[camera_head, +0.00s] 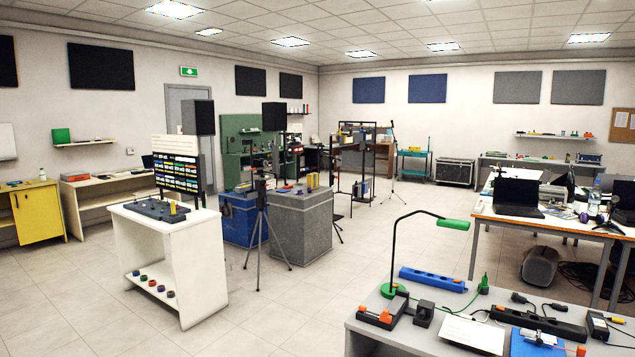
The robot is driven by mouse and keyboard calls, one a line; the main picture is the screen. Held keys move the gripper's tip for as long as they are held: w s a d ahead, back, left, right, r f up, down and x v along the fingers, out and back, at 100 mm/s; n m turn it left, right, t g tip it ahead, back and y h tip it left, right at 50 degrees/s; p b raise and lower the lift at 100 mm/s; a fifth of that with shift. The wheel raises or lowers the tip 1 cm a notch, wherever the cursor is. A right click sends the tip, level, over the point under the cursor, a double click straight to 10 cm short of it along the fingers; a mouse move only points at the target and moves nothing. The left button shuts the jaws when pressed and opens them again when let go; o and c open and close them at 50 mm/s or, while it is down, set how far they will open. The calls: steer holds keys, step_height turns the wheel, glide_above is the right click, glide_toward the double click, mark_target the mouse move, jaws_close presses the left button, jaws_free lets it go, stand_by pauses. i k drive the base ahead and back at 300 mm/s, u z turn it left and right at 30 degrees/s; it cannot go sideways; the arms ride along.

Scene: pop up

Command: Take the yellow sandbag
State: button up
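I cannot make out a yellow sandbag for sure. Small yellow objects (312,181) stand on top of the grey case (300,222) in the middle of the room, too small to identify. Another small yellow thing (173,208) stands upright on the dark board on the white counter (196,237). My gripper is not in view.
A grey table (384,341) with a green lamp (453,224) fills the near right. A black tripod (263,225) stands before the blue case (238,218). A laptop desk (483,213) is at right. Tiled floor between the white counter and grey table is clear.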

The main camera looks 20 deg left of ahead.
mark_target(312, 179)
steer(key=u, duration=1.4)
steer(key=i, duration=5.1)
steer(key=z, duration=1.3)
steer(key=i, duration=3.8)
